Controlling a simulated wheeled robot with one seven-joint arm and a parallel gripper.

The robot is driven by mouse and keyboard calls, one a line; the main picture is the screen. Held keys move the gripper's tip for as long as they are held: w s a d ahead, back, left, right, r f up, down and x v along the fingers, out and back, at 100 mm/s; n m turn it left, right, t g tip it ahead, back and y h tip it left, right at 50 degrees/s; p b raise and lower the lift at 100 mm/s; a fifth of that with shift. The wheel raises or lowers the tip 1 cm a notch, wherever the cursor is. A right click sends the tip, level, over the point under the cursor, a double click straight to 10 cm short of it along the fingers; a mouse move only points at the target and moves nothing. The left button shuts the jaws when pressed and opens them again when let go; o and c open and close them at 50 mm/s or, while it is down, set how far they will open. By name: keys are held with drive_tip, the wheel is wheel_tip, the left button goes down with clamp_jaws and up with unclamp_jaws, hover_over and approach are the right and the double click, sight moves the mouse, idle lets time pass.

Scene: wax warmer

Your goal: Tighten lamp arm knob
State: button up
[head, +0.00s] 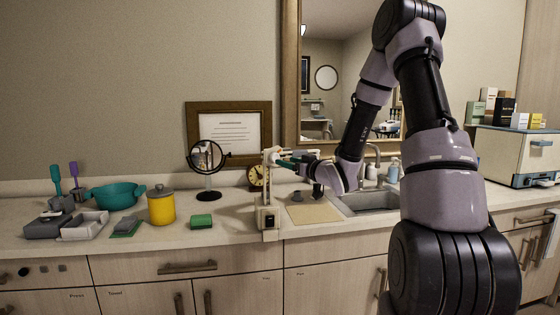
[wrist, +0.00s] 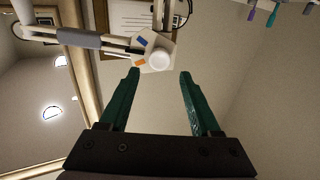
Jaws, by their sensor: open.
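The lamp arm (head: 267,185) is a cream post on a base at the counter's front edge, and its jointed arm (wrist: 80,40) crosses the upper left of the wrist view. The white round knob (wrist: 160,61) sits on a pale joint plate with blue and orange marks. My gripper (wrist: 160,72) has teal fingers, open and empty, with the knob between and just beyond their tips; I cannot tell whether they touch it. In the head view my gripper (head: 283,158) reaches in from the right at the top of the post, and the knob is hard to make out there.
A yellow jar (head: 161,207), green block (head: 202,221) and teal pot (head: 114,195) are left. A tan mat (head: 314,214) and sink (head: 368,203) lie right.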

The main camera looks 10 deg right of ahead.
sight(276, 158)
drive_tip(key=shift+x, duration=2.95)
drive_tip(key=c, duration=1)
drive_tip(key=shift+o, duration=0.2)
drive_tip(key=m, duration=1.3)
drive_tip(key=shift+m, duration=0.3)
drive_tip(key=o, duration=1)
drive_tip(key=shift+c, duration=0.2)
drive_tip(key=shift+s+d, duration=0.1)
